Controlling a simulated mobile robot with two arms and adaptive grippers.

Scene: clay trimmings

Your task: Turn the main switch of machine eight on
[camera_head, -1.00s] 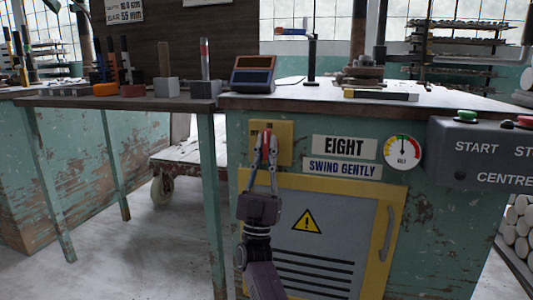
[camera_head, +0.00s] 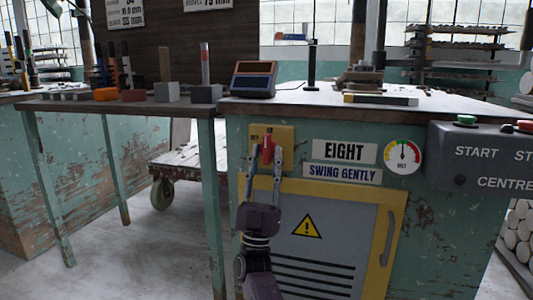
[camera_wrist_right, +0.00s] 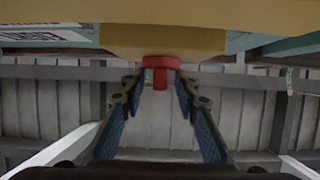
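The main switch (camera_head: 267,146) is a red handle on a yellow plate (camera_head: 286,135) on the green machine front, left of the sign EIGHT (camera_head: 344,151). The handle looks upright; small marks on the plate are unreadable. My right gripper (camera_head: 265,150) is below the switch, its fingers spread apart on either side of the handle. In the right wrist view my open gripper (camera_wrist_right: 160,88) has the red handle (camera_wrist_right: 160,76) between its fingertips, with gaps on both sides. My left gripper is out of view.
Below is a grey door (camera_head: 345,225) with a yellow frame and warning triangle. A grey START box (camera_head: 475,160) juts out at the right. A dial (camera_head: 403,156) sits beside the signs. A bench (camera_head: 140,103) with blocks stands at the left.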

